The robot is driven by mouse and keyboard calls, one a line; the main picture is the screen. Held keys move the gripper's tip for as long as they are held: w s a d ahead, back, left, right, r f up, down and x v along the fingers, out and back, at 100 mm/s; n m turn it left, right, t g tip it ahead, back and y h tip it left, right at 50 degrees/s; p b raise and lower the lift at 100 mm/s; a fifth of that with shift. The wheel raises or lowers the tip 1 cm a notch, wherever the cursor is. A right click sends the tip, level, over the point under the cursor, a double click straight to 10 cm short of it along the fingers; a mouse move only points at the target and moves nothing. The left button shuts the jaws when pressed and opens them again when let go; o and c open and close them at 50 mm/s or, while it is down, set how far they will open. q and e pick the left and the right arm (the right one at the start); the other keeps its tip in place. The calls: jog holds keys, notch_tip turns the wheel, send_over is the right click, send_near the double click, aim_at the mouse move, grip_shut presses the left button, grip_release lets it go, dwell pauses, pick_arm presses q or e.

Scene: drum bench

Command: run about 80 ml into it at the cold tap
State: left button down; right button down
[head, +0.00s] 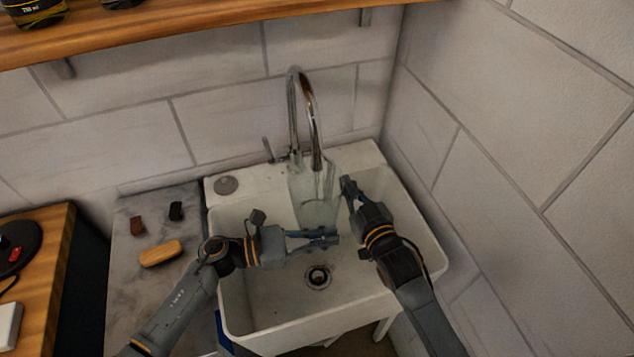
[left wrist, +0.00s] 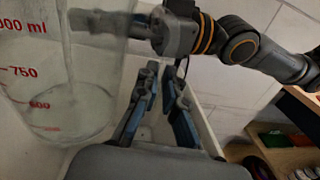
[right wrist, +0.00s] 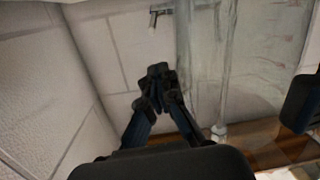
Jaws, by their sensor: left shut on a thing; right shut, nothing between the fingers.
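A clear measuring jug (head: 314,212) with red markings (left wrist: 22,72) is upright under the tap's spout (head: 316,160), over the sink. My left gripper (head: 325,237) is shut on the jug; its exact grip is hard to see. A clear vertical streak like running water shows inside the jug in the left wrist view, with a shallow pale pool low down, below the lowest readable mark. The exact level cannot be read. My right gripper (head: 347,188) is shut and empty, just right of the jug. A small metal lever (right wrist: 160,12) shows beyond its fingertips in the right wrist view.
The white sink (head: 240,300) has a drain (head: 318,277) below the jug. Another lever (head: 268,150) stands left of the tap. A wooden brush or block (head: 160,253) lies on the grey counter (head: 130,295). The tiled wall (head: 500,150) is close on the right.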

pick_arm(q)
jog(key=s+a, duration=0.5)
jog(key=s, duration=0.3)
jog(key=shift+a, duration=0.35)
